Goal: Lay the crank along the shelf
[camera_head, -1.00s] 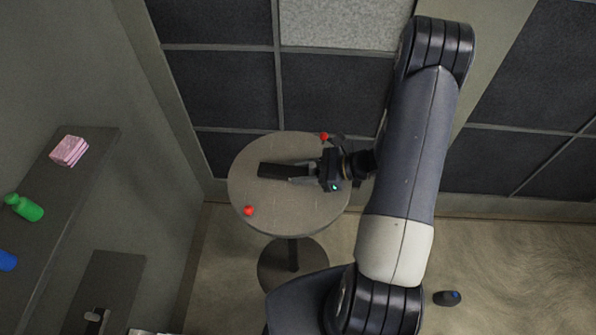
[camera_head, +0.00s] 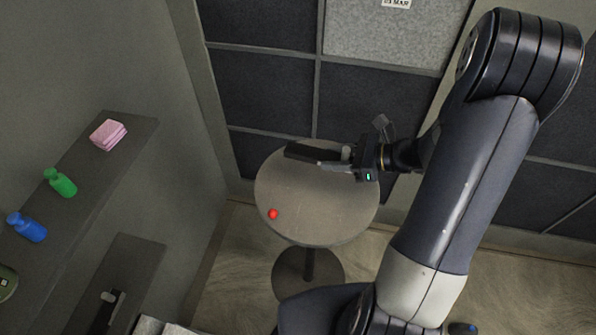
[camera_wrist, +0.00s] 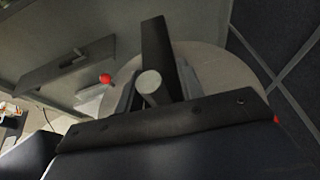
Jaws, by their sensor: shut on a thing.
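The crank (camera_head: 312,153) is a black bar with a grey cylindrical peg that shows in the wrist view (camera_wrist: 149,82). My gripper (camera_head: 340,163) is shut on it near the peg end. The bar points left, over the far part of the round table, and seems raised above the top. A dark shelf (camera_head: 125,150) runs along the left wall, well to the left of my gripper. A lower dark ledge (camera_head: 128,265) sits below it and carries a small grey fitting. The gripped part of the crank is partly hidden by my fingers.
The round table (camera_head: 320,215) holds a red ball (camera_head: 273,214); another red thing (camera_wrist: 277,119) shows at the wrist view's right.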

